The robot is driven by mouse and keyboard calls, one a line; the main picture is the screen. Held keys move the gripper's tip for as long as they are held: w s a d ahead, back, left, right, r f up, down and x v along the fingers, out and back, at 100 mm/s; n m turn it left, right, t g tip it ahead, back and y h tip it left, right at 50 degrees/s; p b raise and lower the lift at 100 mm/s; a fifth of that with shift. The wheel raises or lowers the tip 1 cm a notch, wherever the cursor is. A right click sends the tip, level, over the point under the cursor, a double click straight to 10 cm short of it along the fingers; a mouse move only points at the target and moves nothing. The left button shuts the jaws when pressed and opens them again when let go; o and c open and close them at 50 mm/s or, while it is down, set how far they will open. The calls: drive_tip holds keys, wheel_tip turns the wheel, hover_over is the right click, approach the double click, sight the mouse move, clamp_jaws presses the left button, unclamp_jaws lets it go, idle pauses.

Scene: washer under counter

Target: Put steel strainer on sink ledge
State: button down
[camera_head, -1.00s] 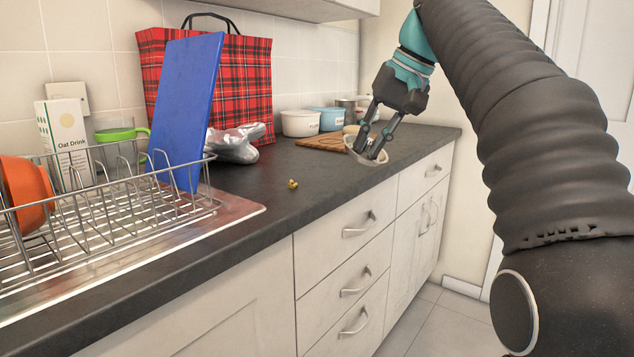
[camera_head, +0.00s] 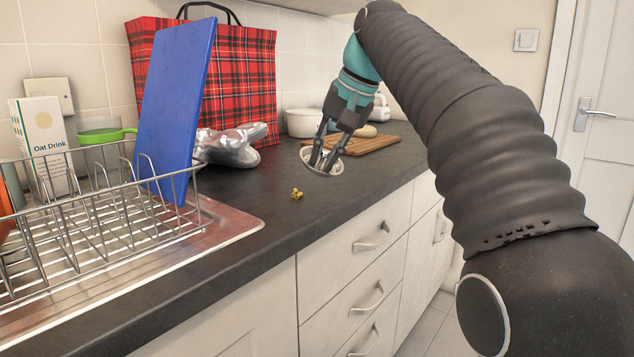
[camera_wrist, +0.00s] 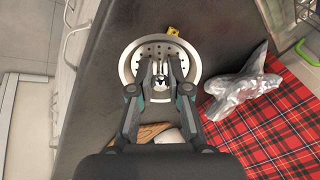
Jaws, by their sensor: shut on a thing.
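The steel strainer (camera_head: 309,163) is a small round metal dish with a wide rim and holes. My gripper (camera_head: 324,167) is shut on it and holds it over the dark counter, beyond the small yellow item. In the wrist view the strainer (camera_wrist: 136,56) faces the camera, with my gripper's fingertips (camera_wrist: 160,82) at its middle. I cannot tell exactly how high it is above the counter. The steel sink ledge (camera_head: 228,226) is at the lower left in the head view, partly under the wire dish rack.
A wire dish rack (camera_head: 75,234) with a blue board (camera_head: 176,110) stands on the sink's left part. A small yellow item (camera_head: 297,194) and a crumpled silver bag (camera_head: 233,148) lie on the counter (camera_head: 262,198). A red plaid bag (camera_head: 245,80) stands behind. Bare counter lies beside the ledge.

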sight(322, 169)
drive_tip(key=shift+w+a+f, duration=0.25)
drive_tip(key=shift+a+f, duration=0.2)
drive_tip(key=shift+a, duration=0.25)
drive_tip(key=shift+f+b, duration=0.85)
drive_tip(key=shift+f, duration=1.2)
drive_tip(key=shift+f, duration=0.1)
drive_tip(key=c, duration=1.1)
unclamp_jaws()
